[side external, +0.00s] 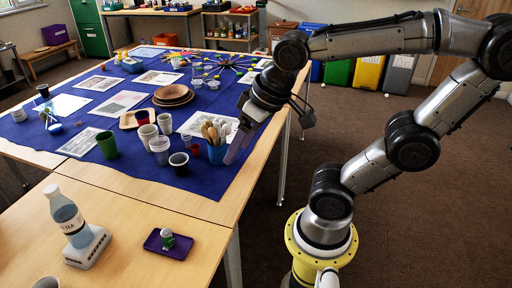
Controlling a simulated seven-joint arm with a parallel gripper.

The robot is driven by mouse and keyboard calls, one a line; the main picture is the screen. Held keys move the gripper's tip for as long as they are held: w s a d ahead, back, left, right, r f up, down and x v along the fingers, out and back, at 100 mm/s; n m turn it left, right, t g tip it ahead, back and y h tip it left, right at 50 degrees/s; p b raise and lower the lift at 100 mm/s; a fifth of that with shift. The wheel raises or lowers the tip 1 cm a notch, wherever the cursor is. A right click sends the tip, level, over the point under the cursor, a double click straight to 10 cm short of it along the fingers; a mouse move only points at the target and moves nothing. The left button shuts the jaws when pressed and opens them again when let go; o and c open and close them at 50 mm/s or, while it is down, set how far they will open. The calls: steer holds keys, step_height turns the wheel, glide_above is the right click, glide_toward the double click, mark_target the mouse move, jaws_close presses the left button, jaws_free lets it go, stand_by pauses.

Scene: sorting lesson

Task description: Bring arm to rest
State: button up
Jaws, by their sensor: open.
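My gripper (238,146) is open and hangs over the near right part of the blue cloth (188,195), pointing down. It is in front of the blue cup of wooden utensils (216,152) and partly overlaps it in the view. I cannot tell whether it touches the cup. Nothing shows between the fingers. My arm rises from its yellow base at the lower right and bends over toward the table.
Cups stand near the gripper, among them a black cup (179,163) and a green cup (107,145). Brown plates (173,95) sit behind. Floor right is open.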

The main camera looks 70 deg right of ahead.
steer(key=s+n, duration=0.2)
steer(key=s, duration=0.1)
steer(key=shift+s+d+f+t, duration=0.1)
steer(key=shift+d+f+t, duration=0.1)
steer(key=shift+t, duration=0.1)
